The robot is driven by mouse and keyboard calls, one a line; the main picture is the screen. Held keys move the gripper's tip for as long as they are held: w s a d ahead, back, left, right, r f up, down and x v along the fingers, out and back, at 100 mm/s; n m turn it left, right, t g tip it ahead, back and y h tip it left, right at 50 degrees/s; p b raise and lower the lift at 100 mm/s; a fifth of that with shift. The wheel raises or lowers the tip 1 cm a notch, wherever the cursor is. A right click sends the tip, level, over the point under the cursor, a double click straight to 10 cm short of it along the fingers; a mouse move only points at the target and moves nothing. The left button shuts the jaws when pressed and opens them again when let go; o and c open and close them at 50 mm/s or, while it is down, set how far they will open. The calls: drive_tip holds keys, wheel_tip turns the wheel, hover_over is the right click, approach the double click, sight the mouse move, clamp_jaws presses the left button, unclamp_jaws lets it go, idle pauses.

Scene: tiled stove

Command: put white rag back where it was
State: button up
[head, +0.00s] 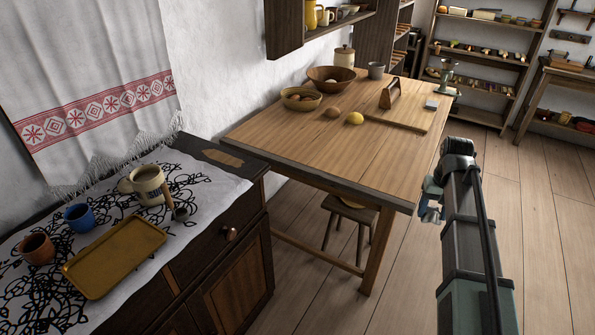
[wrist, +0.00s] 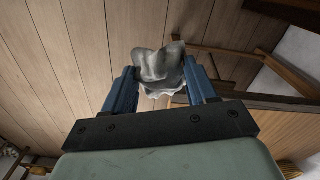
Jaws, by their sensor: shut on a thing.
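The white rag (wrist: 158,66) shows in the wrist view as a crumpled, grey-white cloth, shaded on top and paler along its lower edge. My gripper (wrist: 160,78) is shut on it, with a blue finger on each side. The rag hangs in the air, with floorboards and furniture behind it. In the head view my gripper (head: 430,203) is beside the right end of the wooden table (head: 300,120), over the floor. I cannot make out the rag clearly in the head view. A small grey square thing (head: 431,104) lies near the table's right edge.
The table holds a yellow lemon (head: 355,118), bowls and a cutting board (head: 398,123); its front part is bare. A stool (head: 349,212) stands underneath. A dark cabinet (head: 225,270) at left carries a tray (head: 114,258) and cups. Open floor lies right.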

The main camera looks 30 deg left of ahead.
drive_tip(key=s+a+r+n, duration=0.2)
drive_tip(key=s+a+n, duration=0.1)
drive_tip(key=a, duration=1.2)
drive_tip(key=s+a+r+n, duration=0.2)
drive_tip(key=s+a, duration=0.1)
drive_tip(key=a, duration=1.2)
drive_tip(key=s+a+r+n, duration=0.2)
drive_tip(key=s+a+n, duration=0.1)
drive_tip(key=a, duration=1.2)
wheel_tip(320, 180, up, 4)
drive_tip(key=n, duration=0.6)
hover_over(118, 208)
drive_tip(key=shift+f, duration=4.55)
drive_tip(key=shift+f, duration=0.2)
drive_tip(key=o, duration=1.1)
